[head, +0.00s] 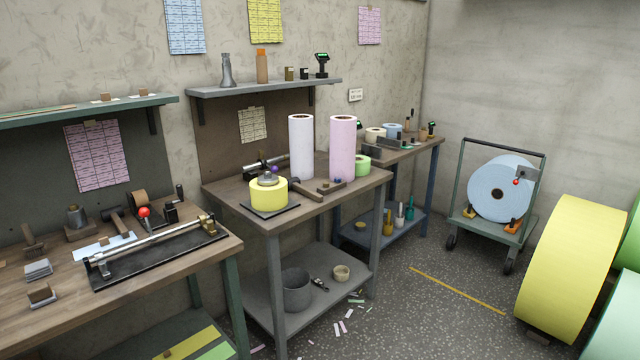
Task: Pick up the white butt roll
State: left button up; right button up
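A tall white roll (301,148) stands upright on the middle workbench (228,188), to the left of a tall pink roll (343,150). I cannot tell for sure which of these pale rolls is the butt roll. Neither of my grippers is in view.
A yellow roll (268,195), a hammer (306,190) and a green roll (360,166) share the middle bench. A cart (462,235) holds a big blue roll. Large yellow (570,270) and green rolls stand right. Speckled floor is open between, with paper scraps.

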aim_at(301, 133)
jog(key=i+u, duration=0.25)
jog(key=i, duration=0.3)
jog(key=i+u, duration=0.2)
jog(key=i, duration=0.35)
jog(key=i+l+u, duration=0.25)
jog(key=i, duration=0.3)
jog(key=i+l+u, duration=0.2)
jog(key=i, duration=0.35)
jog(key=j, duration=0.05)
